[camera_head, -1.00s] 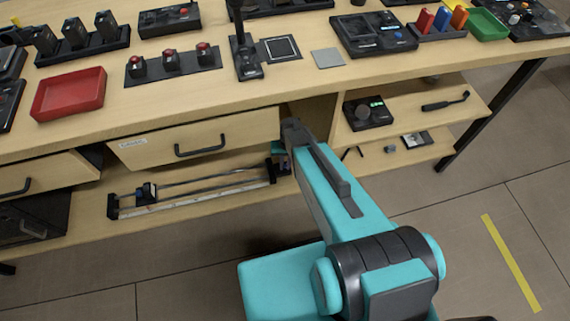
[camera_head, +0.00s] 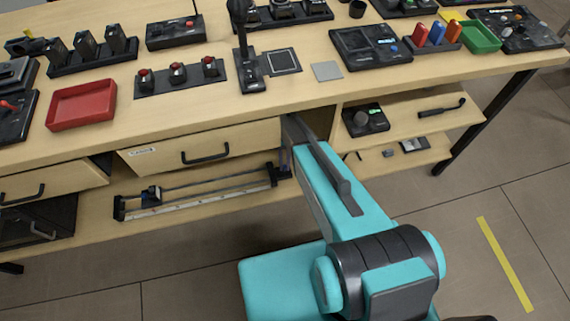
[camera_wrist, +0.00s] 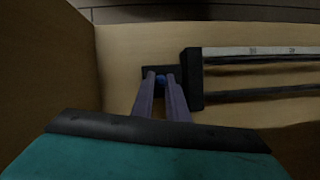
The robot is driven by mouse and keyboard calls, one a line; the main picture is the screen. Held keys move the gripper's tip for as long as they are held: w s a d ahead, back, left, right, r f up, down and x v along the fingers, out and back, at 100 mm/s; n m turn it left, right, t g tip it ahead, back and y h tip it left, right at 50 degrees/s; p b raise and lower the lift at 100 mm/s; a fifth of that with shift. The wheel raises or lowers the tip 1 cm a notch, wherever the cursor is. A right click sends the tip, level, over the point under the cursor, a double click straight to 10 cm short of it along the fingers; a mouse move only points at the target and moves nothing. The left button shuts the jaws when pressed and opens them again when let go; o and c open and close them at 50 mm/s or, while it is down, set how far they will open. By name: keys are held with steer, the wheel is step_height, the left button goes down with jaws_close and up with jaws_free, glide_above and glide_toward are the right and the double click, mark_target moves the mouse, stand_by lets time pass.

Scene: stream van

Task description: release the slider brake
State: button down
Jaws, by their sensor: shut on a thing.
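The slider is a long rail unit (camera_head: 200,196) on the lower shelf under the table, with a dark carriage (camera_head: 151,195) near its left end. In the wrist view the slider's black end block and two dark rails (camera_wrist: 262,75) run to the right, with a pale scale strip beside them. A small blue knob (camera_wrist: 161,80) sits on a dark plate at that end. My gripper (camera_wrist: 160,77) is shut on the blue knob, one finger on each side. In the head view my gripper is mostly hidden at the slider's right end, beneath the table.
A drawer (camera_head: 205,148) with a black handle sits just above the slider. A wooden panel (camera_wrist: 50,50) stands close at the left in the wrist view. Shelves with a dark device (camera_head: 366,120) lie right of my arm. The floor in front is clear.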

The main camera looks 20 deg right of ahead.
steer(key=shift+w+f+g+p, duration=0.2)
steer(key=shift+w+g+p, duration=0.55)
steer(key=shift+g, duration=0.75)
steer(key=shift+w+g, duration=0.1)
steer(key=shift+g, duration=0.3)
steer(key=c, duration=1.8)
jaws_free()
steer(key=shift+c, duration=0.2)
steer(key=b+v, duration=0.2)
steer(key=v, duration=0.5)
steer(key=shift+w, duration=0.15)
